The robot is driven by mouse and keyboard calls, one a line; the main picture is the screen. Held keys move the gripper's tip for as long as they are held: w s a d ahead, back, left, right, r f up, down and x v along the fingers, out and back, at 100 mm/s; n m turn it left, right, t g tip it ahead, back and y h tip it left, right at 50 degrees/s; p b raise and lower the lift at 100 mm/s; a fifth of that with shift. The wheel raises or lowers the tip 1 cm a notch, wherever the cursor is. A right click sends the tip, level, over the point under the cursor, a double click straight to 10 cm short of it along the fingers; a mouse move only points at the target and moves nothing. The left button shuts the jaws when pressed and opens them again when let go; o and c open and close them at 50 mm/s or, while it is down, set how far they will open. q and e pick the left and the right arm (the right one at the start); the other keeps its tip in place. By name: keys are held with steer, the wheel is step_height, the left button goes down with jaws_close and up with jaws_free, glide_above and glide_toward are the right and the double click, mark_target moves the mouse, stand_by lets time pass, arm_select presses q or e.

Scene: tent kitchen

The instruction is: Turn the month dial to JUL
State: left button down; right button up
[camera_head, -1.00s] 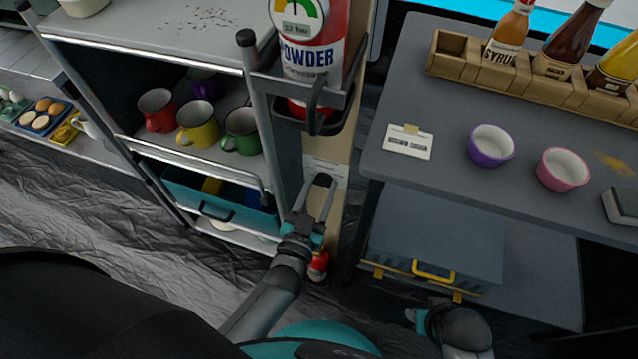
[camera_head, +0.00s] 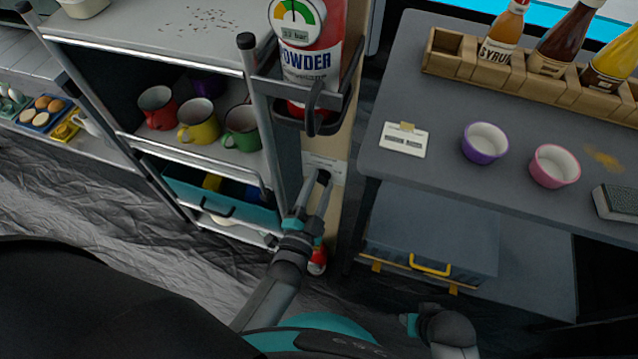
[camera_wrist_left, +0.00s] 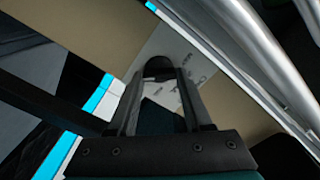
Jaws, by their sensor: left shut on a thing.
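A pale plate (camera_head: 338,168) is fixed to the tan post (camera_head: 344,205), below the red powder extinguisher (camera_head: 318,62). My left gripper (camera_head: 320,180) reaches up to this plate, its fingers close together. In the left wrist view its fingertips (camera_wrist_left: 160,72) are shut on a small dark rounded knob (camera_wrist_left: 157,63), which seems to be the month dial. Behind it the plate (camera_wrist_left: 190,72) shows a few letters, too small and partly covered to read as months. The dial's pointer direction cannot be made out. My right gripper (camera_head: 411,324) is low at the bottom, its fingers not clear.
A metal trolley (camera_head: 150,42) with mugs and a teal drawer (camera_head: 225,207) stands close on the left. The black extinguisher bracket (camera_head: 312,120) juts out above my left gripper. A grey table (camera_head: 440,175) with two small bowls stands to the right.

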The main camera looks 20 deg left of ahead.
stand_by(0.3)
arm_select(q)
steer(key=shift+c, duration=1.6)
jaws_free()
steer(key=shift+s, duration=0.15)
steer(key=shift+s, duration=0.35)
steer(key=s+p, duration=0.2)
steer(key=s, duration=1.2)
steer(key=shift+s+a+p, duration=0.15)
steer(key=shift+a+p, duration=0.1)
steer(key=shift+p, duration=0.15)
arm_select(e)
step_height(320, 180, down, 5)
steer(key=s+d, duration=0.2)
steer(key=shift+s+d, duration=0.2)
steer(key=shift+s, duration=0.05)
